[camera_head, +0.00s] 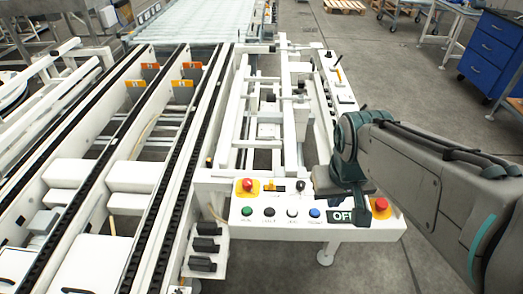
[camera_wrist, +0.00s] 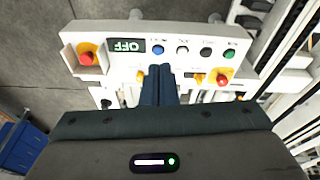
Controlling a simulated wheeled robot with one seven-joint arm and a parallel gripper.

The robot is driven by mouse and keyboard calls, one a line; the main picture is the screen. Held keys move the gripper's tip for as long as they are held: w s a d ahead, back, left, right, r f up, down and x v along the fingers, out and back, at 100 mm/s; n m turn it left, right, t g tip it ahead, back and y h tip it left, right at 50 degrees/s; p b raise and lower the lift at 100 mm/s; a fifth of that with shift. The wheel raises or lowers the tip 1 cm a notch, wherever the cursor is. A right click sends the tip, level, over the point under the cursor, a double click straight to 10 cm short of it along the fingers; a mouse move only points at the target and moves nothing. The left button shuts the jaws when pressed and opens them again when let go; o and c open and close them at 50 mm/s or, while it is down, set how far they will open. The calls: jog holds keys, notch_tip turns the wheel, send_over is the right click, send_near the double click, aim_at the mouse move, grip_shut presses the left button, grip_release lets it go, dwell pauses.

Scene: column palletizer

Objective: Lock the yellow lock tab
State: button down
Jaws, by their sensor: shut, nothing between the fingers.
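A small yellow piece, which looks like the lock tab (camera_wrist: 199,78), sits on the white control panel (camera_wrist: 120,75) beside a red button on a yellow plate (camera_wrist: 222,77). In the head view a small yellow piece (camera_head: 280,188) shows right of the left red button (camera_head: 247,185). Another bit of yellow (camera_wrist: 140,76) shows just left of my fingers in the wrist view; I cannot tell what it belongs to. My gripper (camera_wrist: 158,70) is shut and empty, its fingertips over the panel between these yellow parts.
The panel carries a row of green, black, white and blue buttons (camera_head: 290,212), an OFF display (camera_head: 342,216) and a second red button (camera_head: 381,204). White conveyor rails (camera_head: 180,130) fill the left. Open floor lies to the right, with a blue cabinet (camera_head: 492,55) farther back.

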jog(key=w+a+f+n+g+h+p, duration=0.1)
jog(key=w+a+n, duration=0.35)
jog(key=w, duration=0.25)
jog(key=w+a+f+n+g+h, duration=0.1)
jog(key=w+a+n, duration=0.2)
jog(key=w+n, duration=0.35)
jog(key=w+a+f+n+h+p, duration=0.1)
jog(key=w+a+f+n+h, duration=0.1)
jog(key=w+a+f+n, duration=0.3)
jog(key=w+a+f, duration=0.4)
jog(key=w+a, duration=0.1)
jog(key=a, duration=0.1)
jog(key=shift+a+f+n+g, duration=0.15)
jog(key=shift+f+n+g, duration=0.15)
jog(key=shift+f, duration=0.1)
jog(key=p, duration=0.2)
send_near(267, 187)
jog(key=x, duration=0.5)
jog(key=shift+f, duration=0.1)
jog(key=shift+b, duration=0.3)
